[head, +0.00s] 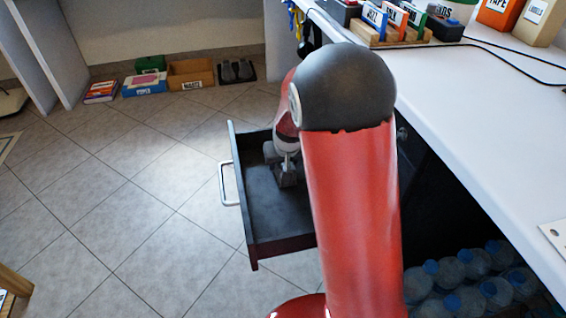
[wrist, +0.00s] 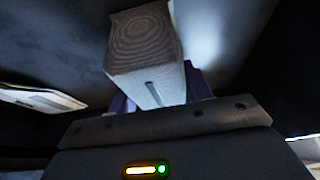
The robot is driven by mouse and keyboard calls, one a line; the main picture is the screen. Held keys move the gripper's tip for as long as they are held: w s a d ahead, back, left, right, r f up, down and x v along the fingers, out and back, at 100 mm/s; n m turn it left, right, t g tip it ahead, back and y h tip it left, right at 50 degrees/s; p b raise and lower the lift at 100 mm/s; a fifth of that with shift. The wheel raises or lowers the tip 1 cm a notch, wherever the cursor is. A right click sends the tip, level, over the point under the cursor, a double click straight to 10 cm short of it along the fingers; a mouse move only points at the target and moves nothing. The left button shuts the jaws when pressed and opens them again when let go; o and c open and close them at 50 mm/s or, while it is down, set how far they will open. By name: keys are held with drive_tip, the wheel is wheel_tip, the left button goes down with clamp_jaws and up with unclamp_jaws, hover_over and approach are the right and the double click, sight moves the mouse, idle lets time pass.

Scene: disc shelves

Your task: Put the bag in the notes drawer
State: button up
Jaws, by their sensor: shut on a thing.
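An open dark drawer (head: 262,228) with a silver handle juts out from under the white desk in the head view. No label on it can be read. My gripper (head: 285,178) is low inside the drawer, partly hidden by my red arm. In the wrist view my gripper (wrist: 158,98) is shut on a pale grey, box-shaped thing with a ringed pattern, likely the bag (wrist: 145,58). The bag is small and hard to make out in the head view. I cannot tell whether it touches the drawer floor.
The white desk (head: 470,120) is at the right, with labelled holders (head: 395,22) at its back. Bottles (head: 465,280) stand underneath. A wooden box (head: 190,73), books and shoes lie along the far wall. The tiled floor left of the drawer is clear.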

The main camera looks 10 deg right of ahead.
drive_tip(key=shift+f, duration=0.15)
drive_tip(key=o, duration=1.2)
drive_tip(key=shift+r, duration=0.35)
drive_tip(key=p+v, duration=0.2)
drive_tip(key=v, duration=0.9)
drive_tip(key=shift+s+r, duration=0.1)
drive_tip(key=shift+r, duration=0.05)
drive_tip(key=shift+t, duration=0.5)
drive_tip(key=s+r, duration=0.3)
drive_tip(key=s, duration=0.5)
drive_tip(key=s+r, duration=0.3)
drive_tip(key=s, duration=0.5)
drive_tip(key=s+r, duration=0.4)
drive_tip(key=s, duration=0.4)
drive_tip(key=shift+s+d+r, duration=0.1)
drive_tip(key=shift+s+d, duration=0.15)
drive_tip(key=shift+s, duration=0.15)
